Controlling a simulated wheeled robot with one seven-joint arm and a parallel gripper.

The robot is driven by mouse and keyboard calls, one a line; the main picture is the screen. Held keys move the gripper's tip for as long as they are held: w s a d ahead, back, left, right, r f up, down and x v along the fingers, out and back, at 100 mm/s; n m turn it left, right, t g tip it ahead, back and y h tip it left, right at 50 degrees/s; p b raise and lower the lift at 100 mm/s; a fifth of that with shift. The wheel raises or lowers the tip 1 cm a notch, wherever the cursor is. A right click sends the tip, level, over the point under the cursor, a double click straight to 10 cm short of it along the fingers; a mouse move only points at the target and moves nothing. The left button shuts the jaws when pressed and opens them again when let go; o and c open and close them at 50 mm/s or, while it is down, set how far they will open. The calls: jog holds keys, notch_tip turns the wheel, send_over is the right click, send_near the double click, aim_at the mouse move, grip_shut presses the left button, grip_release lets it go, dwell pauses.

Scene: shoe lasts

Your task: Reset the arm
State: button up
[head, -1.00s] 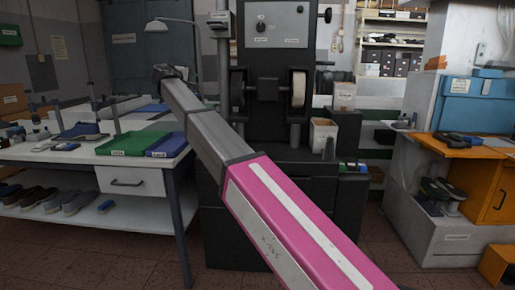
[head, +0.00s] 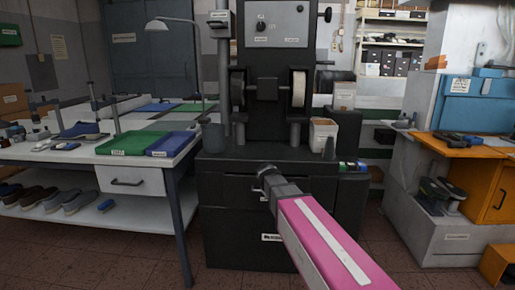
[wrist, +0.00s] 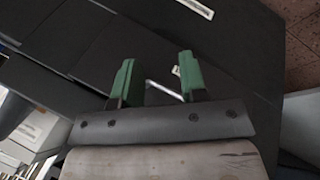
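My arm, pink and grey, reaches from the lower right of the head view toward the black machine cabinet. Its far end sits in front of the cabinet, and the gripper fingers cannot be made out there. In the wrist view my gripper (wrist: 157,82) shows two green fingers standing apart with a gap between them. I see nothing held between them. Dark cabinet surfaces fill the view behind the fingers.
The black grinding machine (head: 276,130) stands straight ahead on its cabinet. A white workbench (head: 130,180) with a green tray (head: 127,144) and a blue tray (head: 170,145) is at left. An orange-topped bench (head: 455,148) is at right. Tiled floor (head: 110,250) shows at lower left.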

jog(key=s+d+f+m+g+y, duration=0.2)
jog(key=s+d+f, duration=0.3)
jog(key=s, duration=0.5)
jog(key=s+d+f+m+g+y, duration=0.1)
jog(key=s+d+f+m+y, duration=0.1)
jog(key=s+d+f, duration=0.3)
jog(key=s+f+m, duration=0.1)
jog(key=s+f, duration=0.2)
jog(key=s, duration=0.2)
jog(key=shift+f+g, duration=0.15)
jog(key=shift+g, duration=0.25)
jog(key=shift+a, duration=0.1)
